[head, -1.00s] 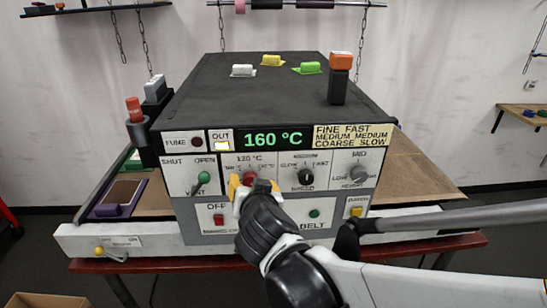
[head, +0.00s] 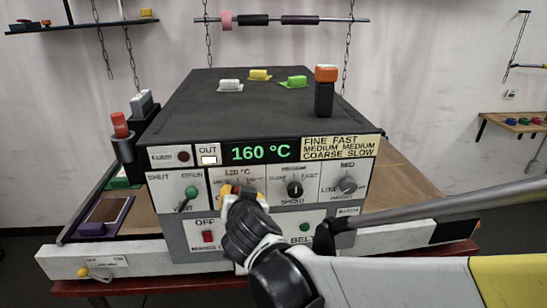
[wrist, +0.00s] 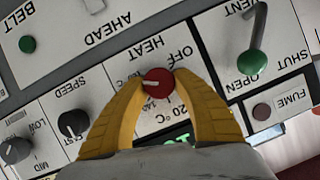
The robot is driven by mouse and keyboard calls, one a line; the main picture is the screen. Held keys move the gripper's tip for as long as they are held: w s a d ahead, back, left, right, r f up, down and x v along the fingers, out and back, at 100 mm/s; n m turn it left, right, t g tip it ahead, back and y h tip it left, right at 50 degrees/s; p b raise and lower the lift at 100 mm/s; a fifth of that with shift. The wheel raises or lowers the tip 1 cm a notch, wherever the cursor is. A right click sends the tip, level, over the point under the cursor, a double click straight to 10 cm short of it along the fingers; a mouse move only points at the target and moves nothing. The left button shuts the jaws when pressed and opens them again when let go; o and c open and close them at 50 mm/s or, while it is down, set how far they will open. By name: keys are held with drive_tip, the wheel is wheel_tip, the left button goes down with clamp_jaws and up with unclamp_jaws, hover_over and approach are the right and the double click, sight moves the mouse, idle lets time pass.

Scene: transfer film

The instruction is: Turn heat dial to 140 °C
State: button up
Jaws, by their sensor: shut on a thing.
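The red heat dial (wrist: 158,83) sits on the white front panel of the machine, under the green display (head: 261,152) that reads 160 °C. My gripper (head: 238,190) reaches the panel at the dial. In the wrist view my yellow fingers (wrist: 160,84) are closed around the dial, one on each side. The dial bears a pale pointer mark. The labels HEAT, OFF and part of "120 °C" show around it, upside down in the wrist view. In the head view my gripper hides most of the dial.
The black speed knob (head: 295,189) and grey mid/low knob (head: 347,185) are right of the dial. The green vent lever (head: 189,194) is left, the red off switch (head: 207,237) below. Several coloured pieces lie on the machine's black top (head: 240,110).

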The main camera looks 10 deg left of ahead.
sight(238, 156)
drive_tip(key=n+h, duration=0.1)
drive_tip(key=n, duration=0.1)
drive_tip(key=n+h, duration=0.1)
drive_tip(key=n, duration=0.1)
drive_tip(key=shift+a+t+h, duration=0.2)
drive_tip(key=shift+t+h, duration=0.1)
drive_tip(key=shift+h, duration=0.1)
drive_tip(key=n+t+h+b, duration=0.1)
drive_tip(key=n+h, duration=0.1)
drive_tip(key=n, duration=0.1)
drive_tip(key=shift+n, duration=0.4)
idle(0.3)
drive_tip(key=o, duration=1.2)
wheel_tip(238, 156, up, 10)
drive_tip(key=shift+f, duration=0.1)
